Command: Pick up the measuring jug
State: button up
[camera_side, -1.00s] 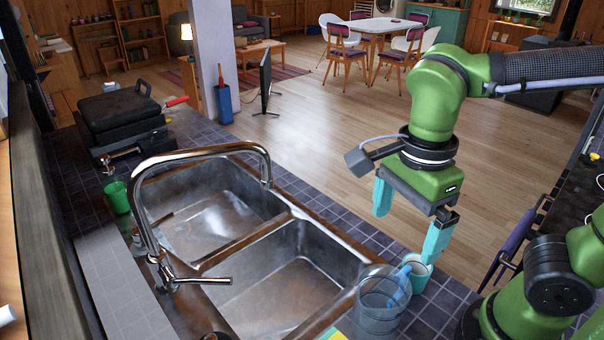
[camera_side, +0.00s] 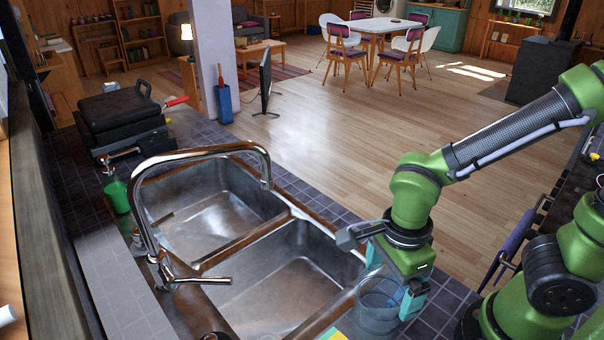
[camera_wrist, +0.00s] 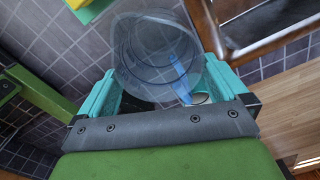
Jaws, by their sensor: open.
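The measuring jug (camera_side: 377,310) is clear with a blue handle and stands on the tiled counter beside the right sink basin. In the wrist view the jug (camera_wrist: 150,45) lies ahead of my gripper, with its blue handle (camera_wrist: 181,78) toward the palm. My gripper (camera_side: 393,283) is low over the jug, its teal fingers apart. In the wrist view the fingers of my gripper (camera_wrist: 160,82) spread on either side of the handle and the near part of the jug. I cannot tell whether either finger touches it. My gripper hides part of the jug in the side view.
The double sink (camera_side: 290,290) with its tall curved tap (camera_side: 200,150) is left of the jug. A yellow and green item (camera_side: 334,334) lies near the jug at the front edge. A green bottle (camera_side: 117,194) and a black appliance (camera_side: 120,108) stand farther left.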

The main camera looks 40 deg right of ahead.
aim_at(387, 295)
jog(key=shift+f, duration=2)
jog(key=shift+a, duration=0.1)
jog(key=c, duration=0.8)
jog(key=shift+w, duration=0.1)
jog(key=shift+c, duration=0.2)
jog(key=shift+r, duration=0.1)
